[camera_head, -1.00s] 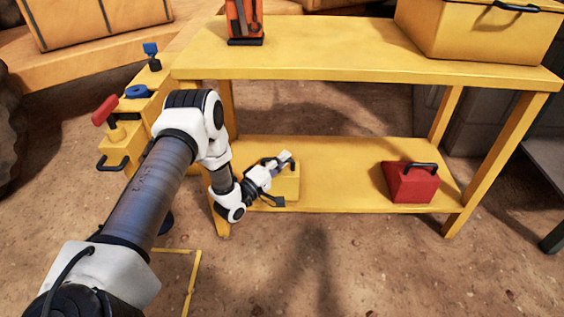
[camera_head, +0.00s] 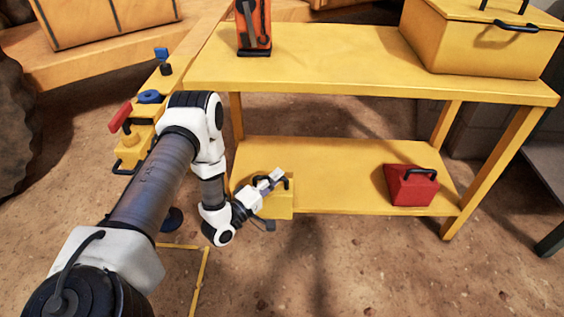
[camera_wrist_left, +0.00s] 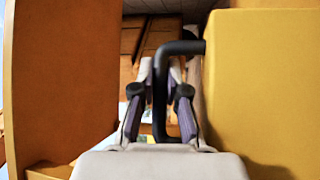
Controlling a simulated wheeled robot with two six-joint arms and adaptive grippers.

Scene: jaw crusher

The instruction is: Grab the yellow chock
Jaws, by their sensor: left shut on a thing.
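The yellow chock (camera_head: 280,206) is a block with a black handle, at the left front of the lower shelf in the head view. Its lower end overlaps the shelf's front edge; I cannot tell whether it still touches the shelf. My left gripper (camera_head: 277,176) is shut on the chock's black handle. In the left wrist view the fingers (camera_wrist_left: 160,92) close around the black handle (camera_wrist_left: 181,47), and the chock's yellow side (camera_wrist_left: 262,75) fills the right. My right gripper is not in view.
The yellow table's lower shelf (camera_head: 340,165) also holds a red chock (camera_head: 412,187) at the right. An orange-red tool (camera_head: 253,25) and a yellow box (camera_head: 470,45) stand on the table top (camera_head: 340,70). The shelf middle is clear.

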